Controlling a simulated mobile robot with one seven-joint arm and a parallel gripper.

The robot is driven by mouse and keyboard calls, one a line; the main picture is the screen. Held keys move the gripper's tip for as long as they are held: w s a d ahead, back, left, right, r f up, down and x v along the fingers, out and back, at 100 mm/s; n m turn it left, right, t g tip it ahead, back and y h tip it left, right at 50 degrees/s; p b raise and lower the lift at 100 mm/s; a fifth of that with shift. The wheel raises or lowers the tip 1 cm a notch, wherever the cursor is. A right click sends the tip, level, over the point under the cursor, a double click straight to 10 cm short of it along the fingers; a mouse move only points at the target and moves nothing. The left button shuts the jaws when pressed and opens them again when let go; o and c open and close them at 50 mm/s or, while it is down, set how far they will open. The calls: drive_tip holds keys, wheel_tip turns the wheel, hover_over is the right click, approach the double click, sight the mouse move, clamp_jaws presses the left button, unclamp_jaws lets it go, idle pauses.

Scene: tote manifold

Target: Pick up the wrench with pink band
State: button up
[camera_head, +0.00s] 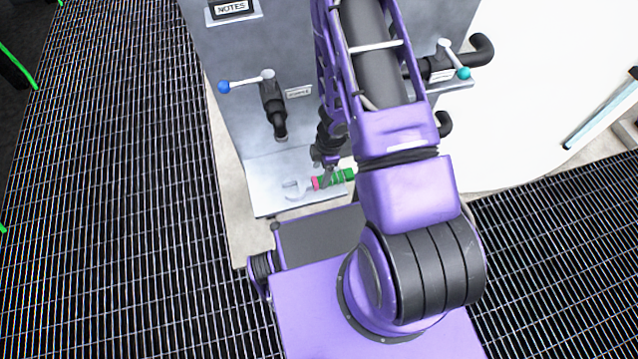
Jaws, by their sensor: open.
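The wrench with the pink band (316,183) lies on the light metal shelf (262,181) at the foot of the grey panel. Its open silver jaw (294,188) points left, the pink band is in the middle, and its green handle (342,176) runs right, its far end hidden behind my purple arm. My gripper (327,176) is open and comes down at the wrench, near the pink band and the green part. My arm hides part of the gripper, and I cannot tell whether the fingers straddle or touch the wrench.
A blue-knobbed valve (268,82) with a black pipe stands left of my arm. A teal-knobbed valve (448,66) with a black pipe sticks out at right. A NOTES sign (231,8) is on the panel top. Dark floor grating (110,200) lies on both sides.

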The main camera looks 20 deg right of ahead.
sight(319, 180)
drive_tip(key=f, duration=0.1)
drive_tip(key=f+b, duration=0.1)
drive_tip(key=f, duration=0.1)
drive_tip(key=shift+a+f, duration=0.25)
drive_tip(key=shift+s, duration=0.1)
clamp_jaws()
drive_tip(key=shift+r, duration=0.1)
